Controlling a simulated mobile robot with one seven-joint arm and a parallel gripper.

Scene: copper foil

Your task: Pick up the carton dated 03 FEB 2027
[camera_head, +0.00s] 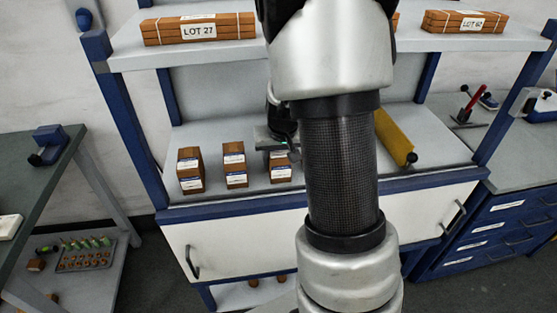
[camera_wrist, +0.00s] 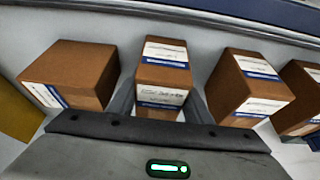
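Several brown cartons with white and blue labels stand in a row on the shelf. In the wrist view my gripper (camera_wrist: 160,105) has its grey fingers on either side of the second carton from the left (camera_wrist: 165,65). The fingers are spread, and I cannot tell whether they touch it. This carton also shows in the head view (camera_head: 280,166), below my gripper (camera_head: 278,143). Other cartons stand to its left (camera_wrist: 80,72) and right (camera_wrist: 246,85) in the wrist view, with another at the right edge (camera_wrist: 298,90). The label dates are too small to read.
A yellow object (camera_head: 394,138) lies right of my arm on the same shelf. The upper shelf (camera_head: 235,55) holds wooden bundles marked LOT 27 (camera_head: 198,30) and another lot (camera_head: 466,22). A side bench (camera_head: 35,175) stands left; blue drawers (camera_head: 495,225) stand right.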

